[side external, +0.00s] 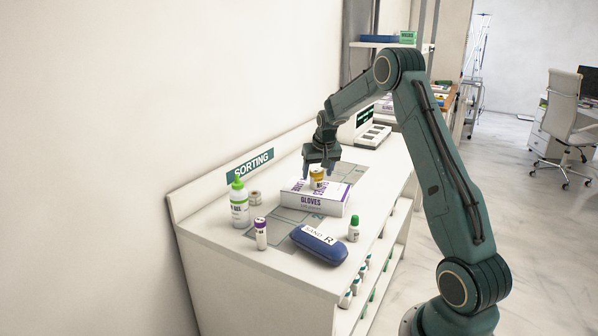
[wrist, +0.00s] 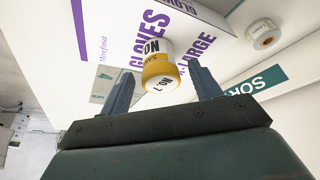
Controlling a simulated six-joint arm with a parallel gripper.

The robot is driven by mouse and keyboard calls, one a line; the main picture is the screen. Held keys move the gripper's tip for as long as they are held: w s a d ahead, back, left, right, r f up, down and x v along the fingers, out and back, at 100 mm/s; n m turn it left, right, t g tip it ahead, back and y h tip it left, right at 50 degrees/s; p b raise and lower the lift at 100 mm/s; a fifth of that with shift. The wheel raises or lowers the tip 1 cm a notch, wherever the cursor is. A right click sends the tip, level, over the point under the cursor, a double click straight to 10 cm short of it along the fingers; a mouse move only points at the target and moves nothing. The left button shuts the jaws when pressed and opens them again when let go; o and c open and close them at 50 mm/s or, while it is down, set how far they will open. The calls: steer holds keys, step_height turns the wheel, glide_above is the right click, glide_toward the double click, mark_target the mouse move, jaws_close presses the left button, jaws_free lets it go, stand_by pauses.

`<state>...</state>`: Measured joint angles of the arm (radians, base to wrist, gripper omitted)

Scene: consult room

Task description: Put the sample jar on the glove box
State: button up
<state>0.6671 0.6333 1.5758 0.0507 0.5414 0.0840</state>
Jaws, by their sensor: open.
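The sample jar (side external: 317,179), small with a yellow band and a white label, stands on top of the glove box (side external: 314,202). The glove box is white with purple lettering and lies flat on the counter. In the wrist view the jar (wrist: 160,72) shows between and just beyond my fingers, with the glove box (wrist: 112,40) behind it. My gripper (side external: 321,169) is open, just above and around the jar's position. In the wrist view a gap shows between the jar and each finger of my gripper (wrist: 160,86).
A green-capped gel bottle (side external: 239,205), a tape roll (side external: 255,198), a purple-capped tube (side external: 261,234), a blue case (side external: 319,245) and a green-capped bottle (side external: 353,228) stand around the box on the white counter (side external: 211,240). A device with a screen (side external: 367,125) is behind.

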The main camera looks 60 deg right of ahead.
steer(key=v, duration=0.9)
stand_by(0.3)
steer(key=shift+a, duration=0.1)
steer(key=s+a+r+n+t+y, duration=0.15)
steer(key=s+a+r, duration=0.3)
steer(key=a, duration=0.65)
steer(key=s+a+r+n, duration=0.3)
steer(key=s+a+r, duration=0.15)
steer(key=a, duration=0.65)
steer(key=s+a+f+n+y, duration=0.1)
steer(key=s+a+n, duration=0.3)
steer(key=s+a, duration=0.8)
steer(key=s+f+t, duration=0.1)
steer(key=s, duration=0.3)
steer(key=shift+a+y, duration=0.3)
steer(key=shift+y, duration=0.05)
